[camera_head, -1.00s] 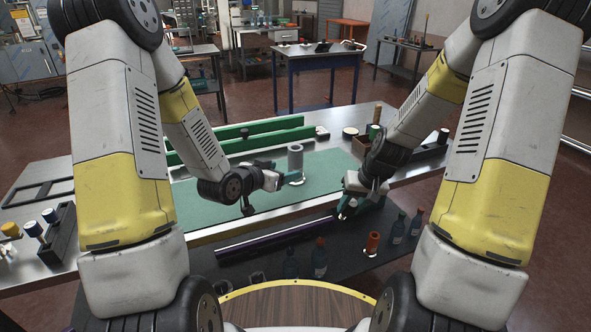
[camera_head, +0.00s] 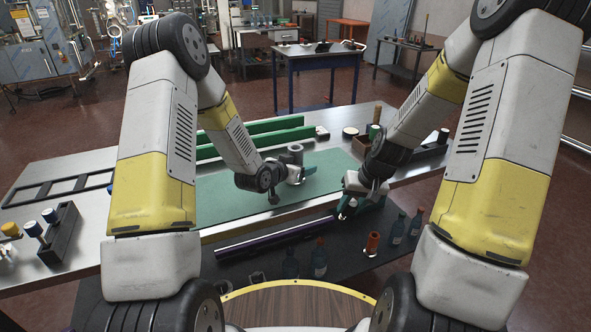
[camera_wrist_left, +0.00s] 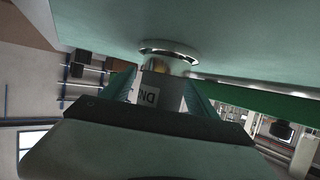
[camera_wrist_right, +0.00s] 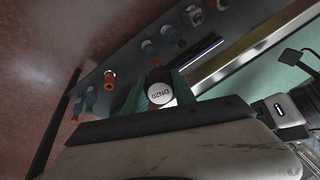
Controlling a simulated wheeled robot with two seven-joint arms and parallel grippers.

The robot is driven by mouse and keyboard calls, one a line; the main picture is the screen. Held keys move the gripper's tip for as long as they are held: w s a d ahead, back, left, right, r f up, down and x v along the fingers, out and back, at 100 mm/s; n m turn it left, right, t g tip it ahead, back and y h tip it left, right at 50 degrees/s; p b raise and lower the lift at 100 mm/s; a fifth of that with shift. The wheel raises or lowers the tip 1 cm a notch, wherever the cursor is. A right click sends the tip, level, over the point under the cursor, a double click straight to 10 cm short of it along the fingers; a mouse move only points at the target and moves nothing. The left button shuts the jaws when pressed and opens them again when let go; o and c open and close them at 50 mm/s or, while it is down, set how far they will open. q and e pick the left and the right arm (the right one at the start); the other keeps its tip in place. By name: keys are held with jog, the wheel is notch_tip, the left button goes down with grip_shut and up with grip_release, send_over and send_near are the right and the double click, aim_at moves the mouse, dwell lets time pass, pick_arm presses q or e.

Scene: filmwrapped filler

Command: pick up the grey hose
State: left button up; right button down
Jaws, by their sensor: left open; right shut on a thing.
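The grey hose (camera_head: 296,151) stands upright as a short grey cylinder on the green mat (camera_head: 225,203). My left gripper (camera_head: 301,174) is open beside it, low near the mat. In the left wrist view a grey cylinder (camera_wrist_left: 158,82) with a white "DN" label is between the two open green fingers, with a shiny metal ring (camera_wrist_left: 168,50) at its far end. Whether the fingers touch it cannot be told. My right gripper (camera_head: 350,207) is shut on a cylindrical piece; its white round end marked "DN20" (camera_wrist_right: 159,94) shows in the right wrist view.
Two green rails (camera_head: 260,132) lie behind the mat. A dark purple tube (camera_head: 275,238), an orange spool (camera_head: 372,243) and several bottles (camera_head: 398,230) are on the lower dark shelf in front. A dark rack (camera_head: 60,233) stands at left. The left mat area is clear.

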pick_arm(q)
grip_shut()
jog(key=shift+r, duration=0.2)
dwell(0.3)
